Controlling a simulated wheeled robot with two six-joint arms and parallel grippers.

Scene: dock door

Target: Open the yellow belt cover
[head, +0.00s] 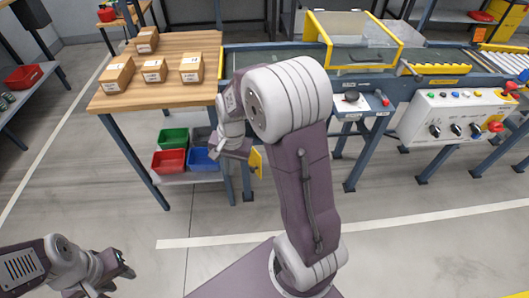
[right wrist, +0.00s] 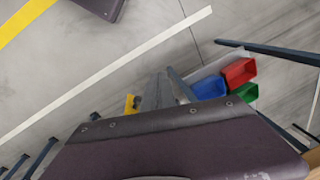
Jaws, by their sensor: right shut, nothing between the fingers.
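The yellow belt cover (head: 385,28) is a yellow frame with clear panels over the conveyor at the top centre of the head view. My left gripper (head: 117,275) is low at the left, over the floor, far from the cover. Its finger gap is unclear. The cover does not show in the right wrist view.
A wooden table (head: 185,93) with several cartons stands left of the conveyor. Red (head: 169,161), green (head: 172,138) and blue (head: 203,160) bins sit below it. A control box (head: 455,117) with a red button is at the right. The front floor is clear.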

